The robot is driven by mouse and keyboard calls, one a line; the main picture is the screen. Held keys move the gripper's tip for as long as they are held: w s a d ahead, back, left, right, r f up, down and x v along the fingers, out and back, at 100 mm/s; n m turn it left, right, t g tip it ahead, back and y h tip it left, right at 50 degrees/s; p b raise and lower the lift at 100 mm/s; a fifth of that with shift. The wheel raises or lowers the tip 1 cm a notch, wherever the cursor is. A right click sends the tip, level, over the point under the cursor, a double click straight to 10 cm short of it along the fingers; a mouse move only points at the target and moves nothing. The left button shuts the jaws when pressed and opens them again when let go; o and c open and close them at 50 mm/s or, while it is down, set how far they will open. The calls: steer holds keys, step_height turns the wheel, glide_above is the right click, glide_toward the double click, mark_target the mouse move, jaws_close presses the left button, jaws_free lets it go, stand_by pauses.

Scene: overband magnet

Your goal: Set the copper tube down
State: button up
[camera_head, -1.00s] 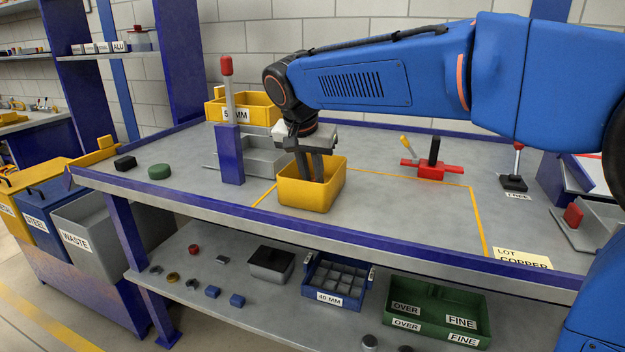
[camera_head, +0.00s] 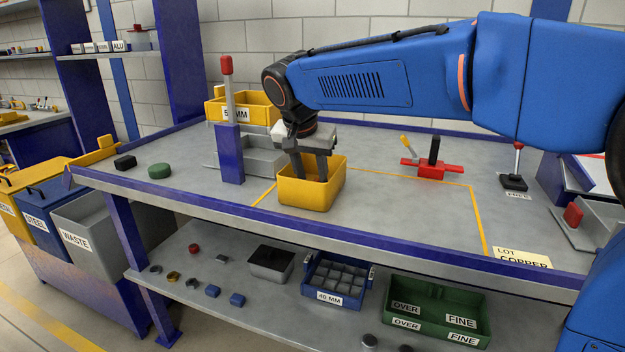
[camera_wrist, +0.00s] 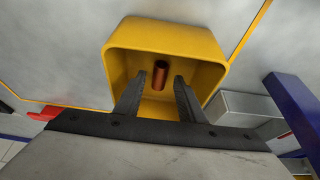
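The copper tube (camera_wrist: 159,77) is inside the yellow bin (camera_wrist: 206,48), its dark open end visible in the wrist view. I cannot tell for sure whether it stands upright or leans. My gripper (camera_wrist: 159,76) is open, with one finger on each side of the tube and a visible gap to each. In the head view my gripper (camera_head: 311,180) reaches down into the yellow bin (camera_head: 312,197) on the bench, and the bin's front wall hides the tube.
A blue post with a red-handled lever (camera_head: 229,150) and a grey tray (camera_head: 264,160) stand left of the bin. A red clamp-like fixture (camera_head: 432,166) sits to the right. A "LOT COPPER" label (camera_head: 522,259) lies at the front right. The bench between is clear.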

steer(key=v, duration=1.1)
steer(key=shift+r, duration=0.1)
